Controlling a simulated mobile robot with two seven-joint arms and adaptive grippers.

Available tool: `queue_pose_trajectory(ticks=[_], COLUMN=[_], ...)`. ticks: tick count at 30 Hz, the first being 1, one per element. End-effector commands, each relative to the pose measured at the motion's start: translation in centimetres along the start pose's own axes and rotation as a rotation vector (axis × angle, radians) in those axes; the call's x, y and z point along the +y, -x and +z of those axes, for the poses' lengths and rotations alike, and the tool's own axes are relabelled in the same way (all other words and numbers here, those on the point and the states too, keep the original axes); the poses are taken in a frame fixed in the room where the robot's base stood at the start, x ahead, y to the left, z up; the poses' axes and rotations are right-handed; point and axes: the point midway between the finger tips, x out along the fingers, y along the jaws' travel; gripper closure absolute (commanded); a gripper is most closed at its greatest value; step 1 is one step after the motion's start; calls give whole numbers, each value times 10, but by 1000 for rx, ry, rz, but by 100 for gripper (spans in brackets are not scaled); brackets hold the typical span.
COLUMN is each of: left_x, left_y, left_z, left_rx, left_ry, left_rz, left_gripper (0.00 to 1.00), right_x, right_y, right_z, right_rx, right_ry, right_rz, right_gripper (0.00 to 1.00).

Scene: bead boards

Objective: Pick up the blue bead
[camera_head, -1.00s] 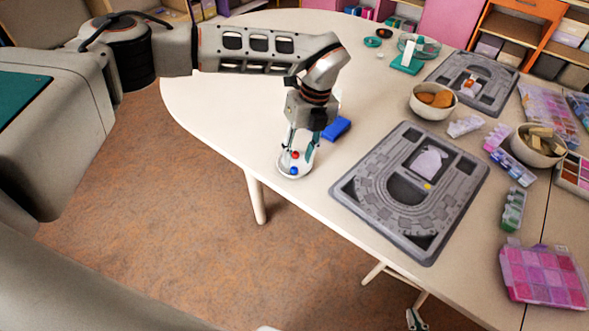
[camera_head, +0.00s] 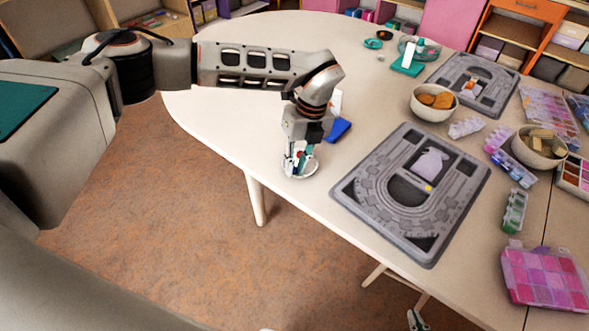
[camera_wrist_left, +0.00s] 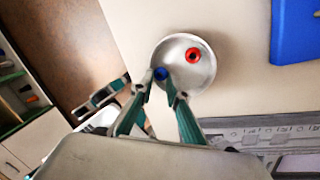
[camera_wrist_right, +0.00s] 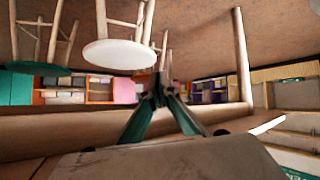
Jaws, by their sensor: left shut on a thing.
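My left gripper (camera_head: 297,174) reaches down into a small round dish (camera_head: 313,172) near the table's edge. In the left wrist view the gripper (camera_wrist_left: 160,76) is shut on the blue bead (camera_wrist_left: 161,73), which sits between its fingertips at the side of the metal dish (camera_wrist_left: 203,76). I cannot tell whether the bead still touches the dish. A red bead (camera_wrist_left: 193,55) lies in the dish, apart from the fingers. My right gripper (camera_wrist_right: 159,88) is away from the dish, with its fingertips together and nothing seen between them.
A blue block (camera_head: 338,130) lies behind the dish. A grey bead board (camera_head: 455,215) lies to its right. A bowl (camera_head: 432,112), a second board (camera_head: 505,85) and bead boxes (camera_head: 545,278) stand further right. The table (camera_head: 235,125) is clear to the left.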

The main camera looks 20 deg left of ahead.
Motion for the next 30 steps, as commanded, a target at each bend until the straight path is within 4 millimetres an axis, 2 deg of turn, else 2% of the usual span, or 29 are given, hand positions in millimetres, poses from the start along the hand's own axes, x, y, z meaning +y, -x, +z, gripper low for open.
queue_pose_trajectory(ticks=[1,5,11,17,24,30], left_x=[0,0,3,11,24,32], left_y=[-8,-5,16,62,129,169], left_z=[-2,-2,-1,0,0,0], left_rx=[2,2,-1,-4,-5,-3], left_ry=[-7,-8,-6,-3,-2,-2], left_rz=[4,4,0,-3,-4,-1], left_gripper=[93,93,93,93,93,93], right_x=[-1,-1,0,0,-3,-5], right_y=[0,0,2,4,8,10], right_z=[3,3,-2,-8,-13,-13], right_rx=[-4,-4,1,6,9,5], right_ry=[-1,-1,-3,-7,-15,-21], right_rz=[-1,-2,-1,-3,-9,-12], right_gripper=[100,100,100,100,100,100])
